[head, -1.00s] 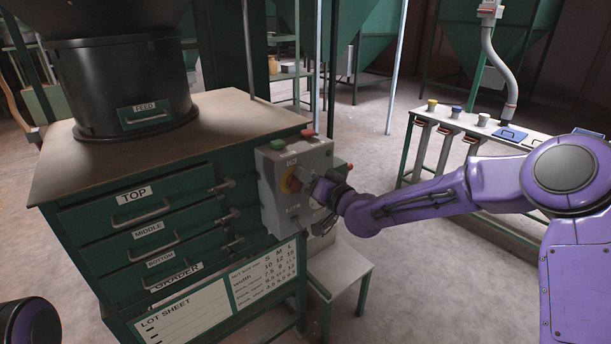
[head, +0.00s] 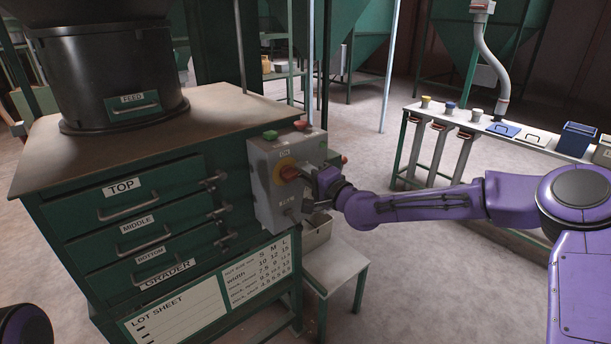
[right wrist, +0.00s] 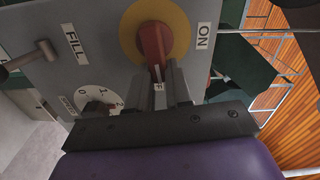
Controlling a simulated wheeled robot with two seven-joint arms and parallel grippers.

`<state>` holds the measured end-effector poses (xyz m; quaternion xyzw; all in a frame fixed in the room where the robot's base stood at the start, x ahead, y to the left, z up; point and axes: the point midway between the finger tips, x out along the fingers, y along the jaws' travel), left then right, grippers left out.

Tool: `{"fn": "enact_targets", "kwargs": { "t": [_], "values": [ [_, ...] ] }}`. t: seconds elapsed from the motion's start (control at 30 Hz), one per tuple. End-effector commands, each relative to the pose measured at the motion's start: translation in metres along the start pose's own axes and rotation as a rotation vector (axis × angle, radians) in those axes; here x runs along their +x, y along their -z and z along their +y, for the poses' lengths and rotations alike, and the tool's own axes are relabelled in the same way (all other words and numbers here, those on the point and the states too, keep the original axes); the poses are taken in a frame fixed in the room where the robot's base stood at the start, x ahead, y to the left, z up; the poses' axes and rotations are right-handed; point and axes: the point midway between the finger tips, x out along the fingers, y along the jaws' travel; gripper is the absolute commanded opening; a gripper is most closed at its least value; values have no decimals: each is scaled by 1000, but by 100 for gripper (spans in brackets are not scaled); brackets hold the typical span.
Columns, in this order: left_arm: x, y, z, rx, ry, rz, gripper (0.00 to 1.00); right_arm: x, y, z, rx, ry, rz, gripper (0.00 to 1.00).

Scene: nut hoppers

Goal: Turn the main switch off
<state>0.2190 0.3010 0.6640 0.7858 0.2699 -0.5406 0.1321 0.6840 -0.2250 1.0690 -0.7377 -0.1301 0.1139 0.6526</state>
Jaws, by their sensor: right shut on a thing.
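The main switch is a red handle (head: 289,173) on a yellow disc, on the grey control box (head: 262,205) at the cabinet's right side. In the right wrist view the red handle (right wrist: 154,45) points down from the disc, a quarter turn away from the ON label (right wrist: 203,36). A small white label, mostly hidden, lies between my fingers. My right gripper (right wrist: 167,82) is shut on the handle's end. In the head view my right gripper (head: 313,182) reaches the box from the right and partly hides its face. My left gripper is out of view.
A green button (head: 270,135) and red button (head: 300,125) sit on top of the box. A numbered dial (right wrist: 97,100) and a FILL lever (right wrist: 28,57) are close to my fingers. A low stool (head: 335,275) stands below.

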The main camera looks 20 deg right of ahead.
Motion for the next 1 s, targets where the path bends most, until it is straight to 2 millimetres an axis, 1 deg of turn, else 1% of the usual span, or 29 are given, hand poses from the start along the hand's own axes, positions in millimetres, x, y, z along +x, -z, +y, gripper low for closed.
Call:
{"fn": "enact_targets", "kwargs": {
  "t": [0.03, 0.2, 0.4, 0.87, 0.9, 0.93, 0.97, 1.0],
  "values": [
    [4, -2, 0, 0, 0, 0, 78, -1, -4, 9, 20, -13, -9, 0],
    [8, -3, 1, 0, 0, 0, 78, -1, -4, 10, 88, -13, -10, 0],
    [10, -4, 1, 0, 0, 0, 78, -1, -4, 11, 129, -14, -9, 0],
    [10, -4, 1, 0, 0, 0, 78, -1, -4, 11, 140, -14, -9, 0],
    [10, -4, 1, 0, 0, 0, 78, -1, -4, 10, 139, -14, -9, 32],
    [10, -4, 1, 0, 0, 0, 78, -1, -4, 10, 139, -13, -8, 42],
    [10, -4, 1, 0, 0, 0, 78, -1, -4, 10, 139, -12, -8, 45],
    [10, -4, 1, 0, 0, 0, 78, -1, -3, 9, 139, -11, -7, 45]
  ]
}}
